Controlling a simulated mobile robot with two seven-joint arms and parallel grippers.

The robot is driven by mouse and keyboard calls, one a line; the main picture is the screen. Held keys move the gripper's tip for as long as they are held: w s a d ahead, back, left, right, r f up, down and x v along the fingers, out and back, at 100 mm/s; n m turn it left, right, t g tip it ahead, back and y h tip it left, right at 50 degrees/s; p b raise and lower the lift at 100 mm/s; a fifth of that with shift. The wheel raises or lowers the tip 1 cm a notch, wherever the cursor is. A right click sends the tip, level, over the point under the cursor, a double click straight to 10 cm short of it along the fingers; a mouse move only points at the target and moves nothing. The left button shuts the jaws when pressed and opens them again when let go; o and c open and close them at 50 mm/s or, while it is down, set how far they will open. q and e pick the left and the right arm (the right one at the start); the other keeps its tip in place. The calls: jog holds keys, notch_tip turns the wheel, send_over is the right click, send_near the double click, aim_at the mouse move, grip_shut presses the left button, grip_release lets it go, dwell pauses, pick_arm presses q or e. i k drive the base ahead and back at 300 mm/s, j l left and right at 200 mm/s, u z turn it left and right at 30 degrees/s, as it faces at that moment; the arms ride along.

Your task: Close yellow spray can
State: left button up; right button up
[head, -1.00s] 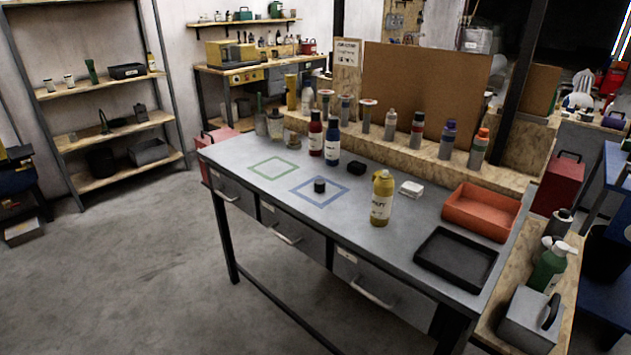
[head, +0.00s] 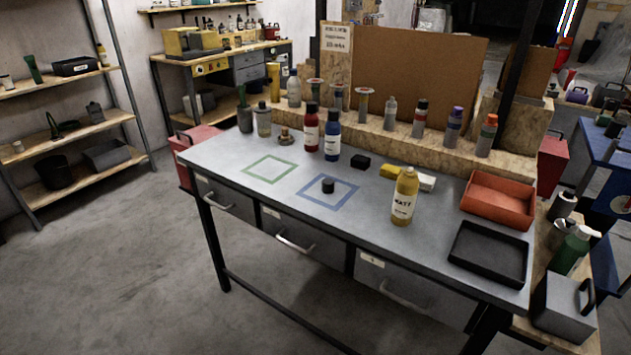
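The yellow spray can (head: 404,198) stands upright on the grey workbench (head: 375,233), right of the middle and near the front edge. It carries a pale label with dark lettering, and its top narrows; whether a cap sits on it is too small to tell. A small black cylinder, which looks like a cap (head: 328,186), stands inside the blue taped square (head: 311,201), left of the can and apart from it. Neither of my grippers shows in the head view.
A red bottle (head: 311,132) and blue bottle (head: 332,137) stand behind the blue square. A black block (head: 360,162), yellow block (head: 395,172) and white block (head: 427,182) lie behind the can. An orange tray (head: 498,200) and black tray (head: 487,254) are at right. The green taped square (head: 270,169) is empty.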

aim_at(408, 183)
jog(key=i+j, duration=0.1)
jog(key=j, duration=0.3)
jog(key=i+j, duration=0.15)
jog(key=j, duration=0.2)
jog(key=i+j, duration=0.1)
jog(key=j, duration=0.3)
jog(key=i+j, duration=0.1)
jog(key=j, duration=0.25)
jog(key=i+j, duration=0.15)
jog(key=j, duration=0.25)
